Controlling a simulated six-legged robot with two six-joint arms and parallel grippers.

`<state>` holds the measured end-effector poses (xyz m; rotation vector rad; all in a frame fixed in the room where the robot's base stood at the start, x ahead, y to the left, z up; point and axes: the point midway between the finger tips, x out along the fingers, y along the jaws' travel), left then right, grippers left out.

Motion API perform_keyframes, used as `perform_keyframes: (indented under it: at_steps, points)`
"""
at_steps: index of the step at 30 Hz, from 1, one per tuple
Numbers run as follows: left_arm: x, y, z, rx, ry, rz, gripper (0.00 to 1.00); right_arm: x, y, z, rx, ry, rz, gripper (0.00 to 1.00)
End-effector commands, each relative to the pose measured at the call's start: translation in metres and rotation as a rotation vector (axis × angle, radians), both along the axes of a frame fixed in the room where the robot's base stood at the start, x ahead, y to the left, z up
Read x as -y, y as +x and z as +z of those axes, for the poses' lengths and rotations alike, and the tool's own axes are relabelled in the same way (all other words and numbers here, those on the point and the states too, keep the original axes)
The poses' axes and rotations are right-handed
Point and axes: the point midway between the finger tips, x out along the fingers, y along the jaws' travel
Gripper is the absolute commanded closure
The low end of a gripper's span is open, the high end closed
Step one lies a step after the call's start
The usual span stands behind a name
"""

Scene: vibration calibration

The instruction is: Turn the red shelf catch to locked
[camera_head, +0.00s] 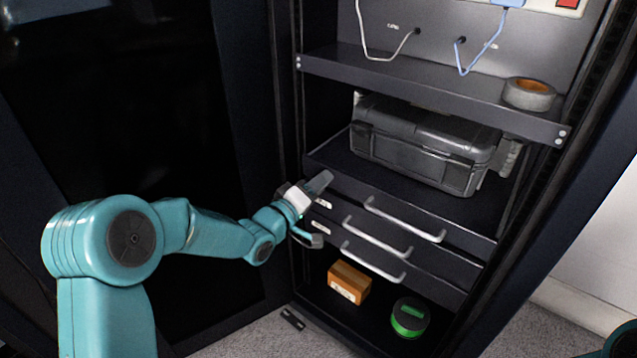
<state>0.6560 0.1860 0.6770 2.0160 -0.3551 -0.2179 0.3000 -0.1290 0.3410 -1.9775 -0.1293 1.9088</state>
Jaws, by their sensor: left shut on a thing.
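My left gripper (314,211) is at the left edge of the cabinet, in front of the left ends of the drawers. One finger is up and to the right, the other lower down. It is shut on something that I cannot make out. The red shelf catch cannot be made out, so its position cannot be told. My right gripper is not in view; only a bit of teal, probably my right arm, shows at the bottom right corner.
The drawers have bar handles (405,220). Above them a black case (425,145) sits on a shelf. A tape roll (529,94) lies on the upper shelf. An orange box (349,282) and a green round item (409,317) are at the bottom. A dark door stands left.

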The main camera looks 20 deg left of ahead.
Motion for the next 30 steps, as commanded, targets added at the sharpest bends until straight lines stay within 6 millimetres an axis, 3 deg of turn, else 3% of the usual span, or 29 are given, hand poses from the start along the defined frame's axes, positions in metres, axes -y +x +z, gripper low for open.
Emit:
perform_keyframes:
  at_steps: [12,29,30]
  points:
    - [0.0,-0.0001,0.001,-0.067,-0.182,0.0,0.99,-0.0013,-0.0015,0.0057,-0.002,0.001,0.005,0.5]
    - [0.0001,-0.0001,0.0007,-0.077,-0.211,0.0,0.99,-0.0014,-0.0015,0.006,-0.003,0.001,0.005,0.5]
    - [0.0001,-0.0001,0.0007,-0.077,-0.211,0.0,0.65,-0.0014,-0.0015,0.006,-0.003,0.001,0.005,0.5]
